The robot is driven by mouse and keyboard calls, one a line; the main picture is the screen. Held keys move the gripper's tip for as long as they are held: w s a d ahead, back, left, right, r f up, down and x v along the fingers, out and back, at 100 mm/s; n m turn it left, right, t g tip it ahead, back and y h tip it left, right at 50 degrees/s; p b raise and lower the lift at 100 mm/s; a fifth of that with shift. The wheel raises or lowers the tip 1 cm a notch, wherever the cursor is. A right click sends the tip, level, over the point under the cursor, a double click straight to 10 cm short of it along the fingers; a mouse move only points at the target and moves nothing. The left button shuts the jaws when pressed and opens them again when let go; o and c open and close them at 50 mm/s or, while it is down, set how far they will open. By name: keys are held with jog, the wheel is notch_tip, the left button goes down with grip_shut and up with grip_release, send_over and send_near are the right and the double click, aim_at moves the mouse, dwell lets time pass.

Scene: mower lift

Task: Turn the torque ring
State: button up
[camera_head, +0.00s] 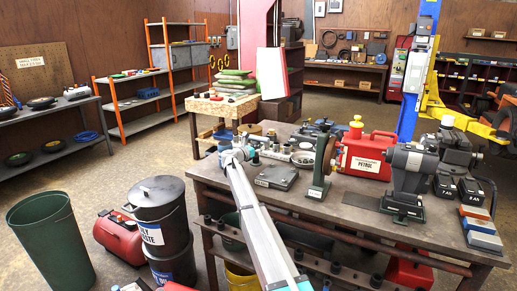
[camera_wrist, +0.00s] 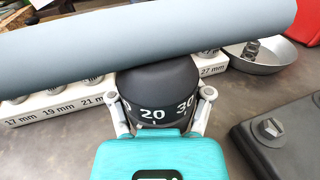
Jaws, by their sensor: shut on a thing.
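The torque ring (camera_wrist: 152,114) is a black band with white numbers, 20 and 30 clearly legible, around a dark rounded knob (camera_wrist: 158,80). In the wrist view my gripper (camera_wrist: 160,103) has one finger on each side of the ring and is shut on it. A thick grey-blue bar (camera_wrist: 140,42) crosses the view and hides the top of the knob. In the head view my gripper (camera_head: 240,153) is at the left end of the workbench (camera_head: 350,212). The ring is too small to make out there.
Socket holders marked 17 mm, 19 mm, 21 mm (camera_wrist: 55,108) and 27 mm lie behind the knob. A metal dish (camera_wrist: 262,58) and a dark bolted block (camera_wrist: 280,135) are to the right. A red petrol can (camera_head: 368,155) and vise-like machines stand farther along the bench.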

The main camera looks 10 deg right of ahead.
jog(key=shift+a, duration=0.2)
jog(key=o, duration=0.9)
jog(key=shift+r, duration=0.1)
jog(key=shift+o, duration=0.2)
jog(key=shift+d, duration=0.1)
jog(key=shift+s, duration=0.15)
jog(key=shift+v, duration=3.7)
